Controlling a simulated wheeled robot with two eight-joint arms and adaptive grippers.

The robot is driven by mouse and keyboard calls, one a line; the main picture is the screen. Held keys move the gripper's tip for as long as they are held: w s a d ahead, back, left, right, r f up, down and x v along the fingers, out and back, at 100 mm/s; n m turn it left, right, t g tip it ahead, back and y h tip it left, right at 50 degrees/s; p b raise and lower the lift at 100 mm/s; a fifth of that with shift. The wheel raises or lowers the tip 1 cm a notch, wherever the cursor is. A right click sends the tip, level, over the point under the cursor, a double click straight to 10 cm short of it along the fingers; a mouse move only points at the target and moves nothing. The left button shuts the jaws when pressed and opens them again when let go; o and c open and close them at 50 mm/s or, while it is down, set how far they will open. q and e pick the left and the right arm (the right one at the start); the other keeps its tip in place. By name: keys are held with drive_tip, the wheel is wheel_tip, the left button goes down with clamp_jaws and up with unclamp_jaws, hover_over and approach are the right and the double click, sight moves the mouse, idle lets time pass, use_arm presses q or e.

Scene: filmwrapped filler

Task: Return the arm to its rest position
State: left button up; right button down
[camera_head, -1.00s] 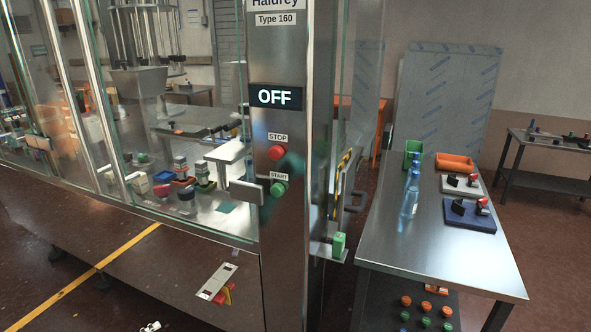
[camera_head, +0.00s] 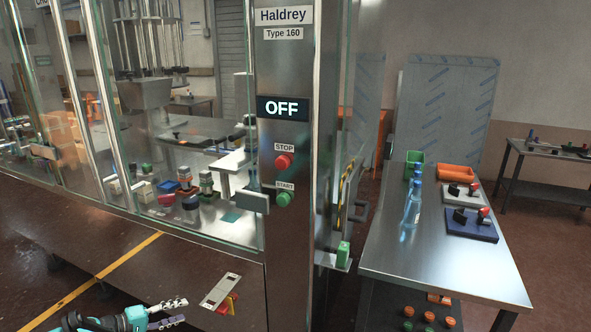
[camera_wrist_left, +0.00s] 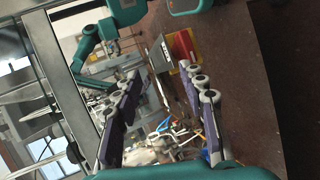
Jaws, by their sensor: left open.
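My left gripper (camera_head: 168,312) is at the bottom left of the head view, in front of the machine's lower panel. Its two fingers are apart with nothing between them. In the left wrist view the open fingers (camera_wrist_left: 160,105) frame an empty gap, with a grey plate and red and yellow parts beyond. My right gripper is not in the head view. A teal arm part of mine (camera_wrist_left: 125,12) shows at the top of the wrist view.
The machine's display (camera_head: 282,108) reads OFF, above a red STOP button (camera_head: 284,161) and a green START button (camera_head: 285,198). A steel table (camera_head: 440,268) on the right holds bottles (camera_head: 411,207), an orange bin (camera_head: 455,172) and a blue board (camera_head: 471,228). Floor lies open at lower left.

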use_arm(q)
drive_tip(key=s+d+r+m+g+y, duration=0.2)
drive_tip(key=s+d+r, duration=0.35)
drive_tip(key=d, duration=0.25)
drive_tip(key=s+d+r+m+g+y, duration=0.1)
drive_tip(key=s+d+r+y, duration=0.25)
drive_tip(key=d+r, duration=0.3)
drive_tip(key=s+d+m+y, duration=0.2)
drive_tip(key=s, duration=0.8)
drive_tip(key=s+d+m+y, duration=0.2)
drive_tip(key=s+m, duration=0.1)
drive_tip(key=s, duration=0.8)
drive_tip(key=shift+d+f+t, duration=0.15)
drive_tip(key=shift+d+t, duration=0.2)
drive_tip(key=shift+t, duration=0.05)
